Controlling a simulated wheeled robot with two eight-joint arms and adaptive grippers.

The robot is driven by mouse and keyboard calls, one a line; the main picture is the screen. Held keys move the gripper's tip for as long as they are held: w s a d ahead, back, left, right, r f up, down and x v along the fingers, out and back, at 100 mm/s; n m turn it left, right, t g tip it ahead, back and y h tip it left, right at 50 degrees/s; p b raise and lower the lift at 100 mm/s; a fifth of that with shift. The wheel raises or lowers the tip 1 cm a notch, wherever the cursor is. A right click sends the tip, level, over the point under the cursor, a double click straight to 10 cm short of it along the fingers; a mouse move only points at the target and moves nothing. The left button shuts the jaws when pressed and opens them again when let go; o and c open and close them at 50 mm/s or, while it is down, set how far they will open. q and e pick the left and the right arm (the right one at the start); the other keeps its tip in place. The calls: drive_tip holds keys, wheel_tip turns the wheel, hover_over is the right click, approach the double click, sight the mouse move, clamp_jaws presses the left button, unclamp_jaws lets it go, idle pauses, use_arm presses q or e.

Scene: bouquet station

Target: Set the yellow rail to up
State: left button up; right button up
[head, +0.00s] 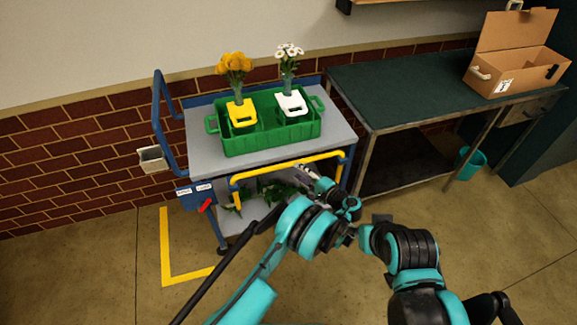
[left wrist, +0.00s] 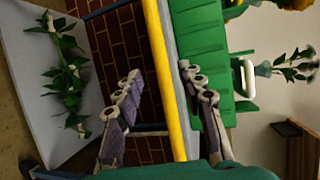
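The yellow rail (head: 287,165) is a bar with bent-down ends across the front of the blue-framed cart, close to the front edge of its top shelf. In the left wrist view the rail (left wrist: 166,82) runs from top to bottom between my finger pads. My left gripper (head: 308,172) is at the right half of the rail. Its fingers are apart, one on each side of the rail (left wrist: 162,98); I cannot tell whether either touches it. My right arm (head: 410,255) is at the lower right, and I cannot make out its gripper's fingers.
A green crate (head: 272,142) with flower vases stands on the cart's grey top shelf (head: 205,160). Leafy stems (left wrist: 68,82) lie on the lower shelf. A red lever (head: 206,205) is at the cart's left front. A dark green table (head: 400,88) with a cardboard box (head: 510,65) stands right.

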sight(290, 166)
use_arm(q)
drive_tip(key=b+x, duration=0.2)
drive_tip(key=x, duration=0.5)
clamp_jaws()
